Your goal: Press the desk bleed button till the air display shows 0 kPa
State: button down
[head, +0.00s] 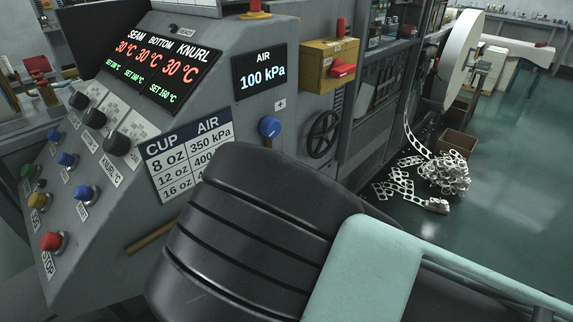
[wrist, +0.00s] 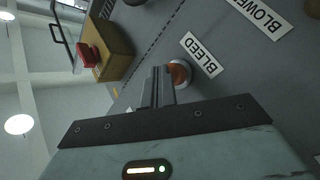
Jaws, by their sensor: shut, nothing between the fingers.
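The air display (head: 261,78) on the grey console reads 100 kPa in the head view. In the wrist view, the bleed button (wrist: 181,73) is a reddish-brown cap with a pale collar, beside a white label (wrist: 201,54) reading BLEED. My gripper (wrist: 162,70) is shut and empty. Its fingertips appear right beside the button's left edge and overlap part of it. I cannot tell whether they touch it. In the head view I cannot make out the bleed button or my fingers; my dark arm link covers the lower middle.
The console face carries dark knobs (head: 116,144), blue buttons (head: 84,193) and a red stop button (head: 52,241). A blue knob (head: 269,127) is below the air display. A yellow box with red on it (head: 327,63) juts out beside the console. A BLOWER label (wrist: 262,14) is near BLEED.

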jog(key=shift+s+d, duration=0.4)
jog(key=shift+d, duration=0.05)
jog(key=shift+d, duration=0.1)
jog(key=s+d, duration=0.1)
jog(key=d, duration=0.1)
jog(key=s+d+p, duration=0.1)
jog(key=s, duration=0.1)
jog(key=shift+d, duration=0.4)
dwell(0.6)
